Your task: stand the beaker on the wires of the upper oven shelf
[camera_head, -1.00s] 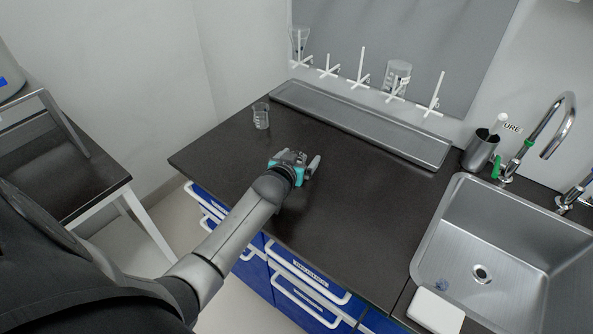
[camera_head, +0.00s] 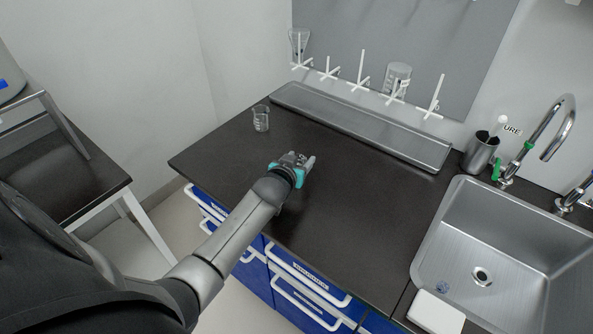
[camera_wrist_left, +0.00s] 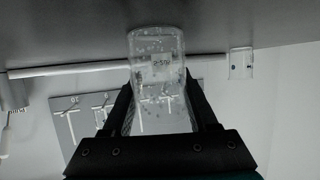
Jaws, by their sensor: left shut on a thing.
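My left gripper (camera_head: 303,161) is over the middle-left of the dark worktop in the head view. In the left wrist view it is shut on a clear glass beaker (camera_wrist_left: 156,45) with printed markings, which stands out between the two black fingers. In the head view the held beaker is hard to make out at the gripper. A second small clear beaker (camera_head: 261,118) stands on the worktop, apart from the gripper; it also shows in the left wrist view (camera_wrist_left: 241,64). The oven and its shelf are not in view. My right gripper is not in view.
A long metal tray (camera_head: 360,125) lies along the back below a pegboard (camera_head: 440,50) with white pegs and hung glassware. A sink (camera_head: 490,255) with a tap is at the right, beside a metal cup (camera_head: 481,152). The worktop (camera_head: 350,215) right of the gripper is clear.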

